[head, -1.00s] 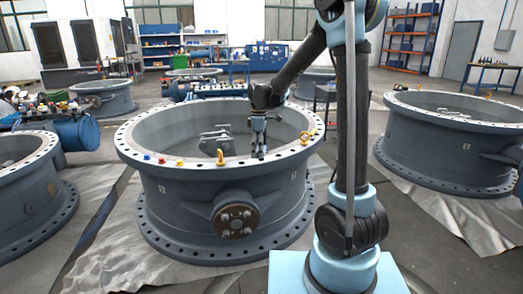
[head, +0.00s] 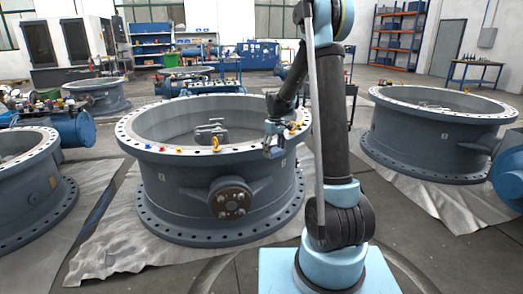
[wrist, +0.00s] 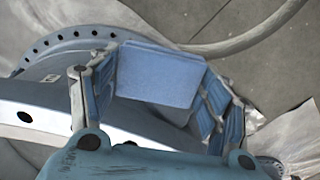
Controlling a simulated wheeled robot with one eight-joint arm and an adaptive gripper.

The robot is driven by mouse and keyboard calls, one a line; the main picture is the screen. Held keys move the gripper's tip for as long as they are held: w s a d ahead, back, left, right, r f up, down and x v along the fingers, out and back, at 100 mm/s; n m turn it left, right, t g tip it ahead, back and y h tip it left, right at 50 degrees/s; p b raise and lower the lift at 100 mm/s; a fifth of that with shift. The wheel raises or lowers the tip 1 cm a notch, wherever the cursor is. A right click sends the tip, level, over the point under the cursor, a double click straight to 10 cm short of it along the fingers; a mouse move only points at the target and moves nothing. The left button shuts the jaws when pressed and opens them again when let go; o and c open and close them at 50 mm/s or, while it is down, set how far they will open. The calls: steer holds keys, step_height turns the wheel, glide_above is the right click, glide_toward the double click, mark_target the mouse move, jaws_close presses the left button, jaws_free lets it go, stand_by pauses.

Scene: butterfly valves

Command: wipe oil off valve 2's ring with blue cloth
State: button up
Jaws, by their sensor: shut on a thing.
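My gripper (head: 272,152) is at the front-right edge of the ring (head: 160,153) of the middle grey butterfly valve (head: 180,205), low by its outer side. In the wrist view my gripper (wrist: 158,84) is shut on a folded blue cloth (wrist: 158,72), which spans flat between the fingers. The white ring face (wrist: 60,115) with bolt holes passes beside and below the fingers at left. I cannot tell whether the cloth touches the ring. No oil shows clearly, and the valve's number is too small to read.
Yellow lifting eyes (head: 216,145) and small coloured caps (head: 178,150) stand on the ring. Another large valve (head: 440,135) is at right, one (head: 30,185) at left. A crumpled grey sheet (head: 110,240) lies under the middle valve.

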steer(key=w+d+f+m, duration=0.3)
steer(key=d+m, duration=0.1)
steer(key=d, duration=0.2)
steer(key=w+d+f+m, duration=0.2)
steer(key=d+f+m, duration=0.2)
steer(key=d, duration=0.3)
steer(key=shift+w, duration=0.4)
steer(key=shift+s, duration=0.1)
